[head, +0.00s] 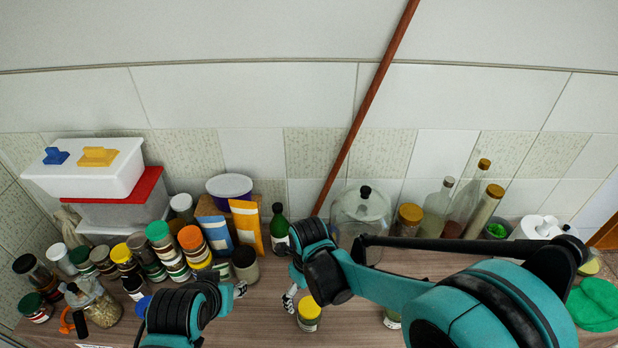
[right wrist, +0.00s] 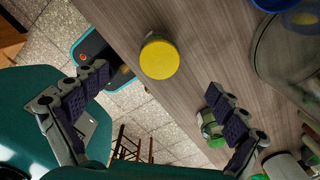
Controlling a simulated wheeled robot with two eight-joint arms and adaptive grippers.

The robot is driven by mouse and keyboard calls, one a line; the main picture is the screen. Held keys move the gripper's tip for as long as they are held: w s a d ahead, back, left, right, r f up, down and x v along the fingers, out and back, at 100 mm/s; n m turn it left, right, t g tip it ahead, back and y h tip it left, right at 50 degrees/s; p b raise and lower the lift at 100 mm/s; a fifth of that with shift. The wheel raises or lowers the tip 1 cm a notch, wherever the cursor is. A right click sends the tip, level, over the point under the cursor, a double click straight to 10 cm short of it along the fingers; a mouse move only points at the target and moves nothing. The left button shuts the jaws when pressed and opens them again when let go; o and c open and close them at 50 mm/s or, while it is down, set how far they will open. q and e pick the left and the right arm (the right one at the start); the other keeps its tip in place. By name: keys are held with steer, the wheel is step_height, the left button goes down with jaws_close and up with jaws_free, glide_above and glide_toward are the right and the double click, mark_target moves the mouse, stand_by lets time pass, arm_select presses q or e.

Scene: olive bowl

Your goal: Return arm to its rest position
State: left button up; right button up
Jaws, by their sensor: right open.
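My right arm reaches in from the right in the head view and crosses the front of the table. A fingertip of my right gripper (head: 290,298) shows beside a yellow-lidded jar (head: 309,314), with much of the gripper hidden behind its wrist. In the right wrist view the right gripper (right wrist: 158,84) is open and empty, its two fingers wide apart. The yellow-lidded jar (right wrist: 159,58) stands on the table beyond the gap. Part of my left arm, with its gripper (head: 240,288) only partly showing, is at the lower left of the head view.
The wooden table (head: 260,325) is crowded at left with several spice jars (head: 158,235) and white boxes (head: 95,170). A glass dome (head: 360,212), bottles (head: 465,205) and a green cloth (head: 594,303) stand or lie farther right. Bare table surrounds the yellow-lidded jar.

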steer(key=shift+d+n, duration=0.2)
steer(key=shift+n, duration=0.1)
steer(key=s+d+n+t+b, duration=0.2)
steer(key=d+n+b, duration=0.4)
steer(key=d+n, duration=0.3)
steer(key=s+d+r+n+t+b, duration=0.1)
steer(key=s+d+n+t+b, duration=0.2)
steer(key=n, duration=1.4)
steer(key=d+t+b, duration=0.2)
steer(key=d+b, duration=0.1)
steer(key=d, duration=0.2)
steer(key=shift+s+d+n, duration=0.35)
steer(key=shift+n, duration=0.05)
